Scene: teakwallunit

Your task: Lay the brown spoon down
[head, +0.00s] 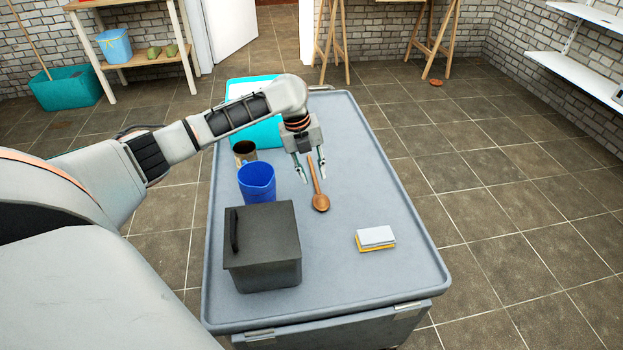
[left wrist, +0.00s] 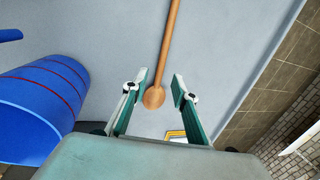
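The brown spoon (head: 320,202) lies on the grey cart top (head: 345,285), its bowl toward the near side and its handle running away from me. My left gripper (head: 313,179) is above it, fingers apart and pointing down. In the left wrist view the spoon (left wrist: 170,42) shows beyond the open fingers (left wrist: 159,86), its bowl seen in the gap between them. No finger clearly touches it. Part of the handle is hidden behind the gripper in the head view. My right gripper is not in view.
A blue cup (head: 257,183) and a dark mug (head: 245,152) stand left of the spoon. A dark lidded box (head: 262,250) stands nearer, and a white-and-yellow sponge (head: 375,238) lies at right. A teal item (head: 265,134) is behind.

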